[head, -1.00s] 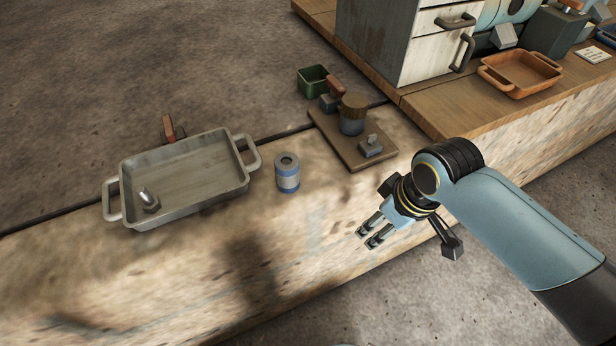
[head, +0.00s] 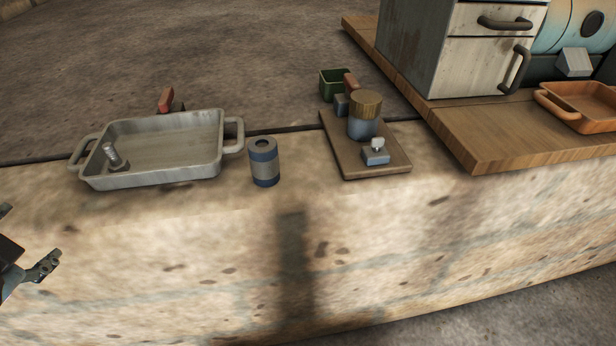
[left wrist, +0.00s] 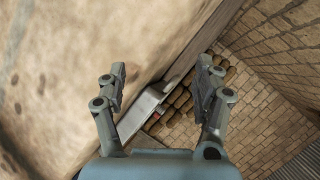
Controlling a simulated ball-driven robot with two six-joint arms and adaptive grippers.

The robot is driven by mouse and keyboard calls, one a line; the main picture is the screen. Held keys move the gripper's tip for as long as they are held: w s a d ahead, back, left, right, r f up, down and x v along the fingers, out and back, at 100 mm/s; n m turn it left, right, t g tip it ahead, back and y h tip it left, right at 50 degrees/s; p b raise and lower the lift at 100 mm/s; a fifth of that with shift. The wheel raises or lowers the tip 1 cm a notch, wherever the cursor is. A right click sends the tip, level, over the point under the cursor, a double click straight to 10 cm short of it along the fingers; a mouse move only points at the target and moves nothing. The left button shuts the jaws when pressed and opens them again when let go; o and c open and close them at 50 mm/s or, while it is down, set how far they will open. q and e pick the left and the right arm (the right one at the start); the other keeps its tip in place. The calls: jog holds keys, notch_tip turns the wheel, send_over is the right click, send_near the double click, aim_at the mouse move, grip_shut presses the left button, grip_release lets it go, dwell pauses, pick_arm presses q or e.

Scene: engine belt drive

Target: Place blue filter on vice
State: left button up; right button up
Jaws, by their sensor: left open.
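The blue filter (head: 264,162), a blue cylinder with a grey band and a hole in its top, stands upright on the stone bench. It is just right of the grey metal tray. No vice can be made out with certainty. My left gripper (head: 42,268) is partly in view at the left edge of the head view, below and left of the tray and apart from the filter. In the left wrist view its two fingers (left wrist: 162,78) are spread and empty above the bench edge. My right gripper is out of view.
The grey tray (head: 150,150) holds a bolt (head: 113,157). A brown board (head: 345,158) carries a wood-topped jar (head: 364,115) and a small blue-grey block (head: 376,155). A green box (head: 335,87), cabinet (head: 470,55) and orange tray (head: 580,110) are beyond. The bench front is clear.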

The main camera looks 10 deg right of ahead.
pick_arm(q)
jog(key=w+d+r+m+t, duration=0.1)
jog(key=w+r+m, duration=0.1)
jog(key=w+d+r+m+t+h, duration=0.1)
jog(key=w+r+m+t, duration=0.1)
jog(key=m, duration=0.1)
jog(key=w+d+r+m+t, duration=0.1)
jog(key=w+r+m+t, duration=0.1)
jog(key=shift+w+r, duration=0.35)
jog(key=w+d+r+m+t+h, duration=0.3)
jog(key=d+m+h, duration=0.5)
jog(key=m, duration=0.4)
jog(key=m+g+h, duration=1.1)
jog(key=m, duration=1)
send_near(260, 144)
jog(key=w+d, duration=0.1)
jog(key=w+d+g, duration=0.1)
jog(key=d, duration=0.1)
jog(key=shift+w+r, duration=0.1)
jog(key=x, duration=0.6)
jog(key=shift+d+f+b, duration=0.2)
jog(key=shift+b, duration=0.1)
jog(key=c, duration=1.4)
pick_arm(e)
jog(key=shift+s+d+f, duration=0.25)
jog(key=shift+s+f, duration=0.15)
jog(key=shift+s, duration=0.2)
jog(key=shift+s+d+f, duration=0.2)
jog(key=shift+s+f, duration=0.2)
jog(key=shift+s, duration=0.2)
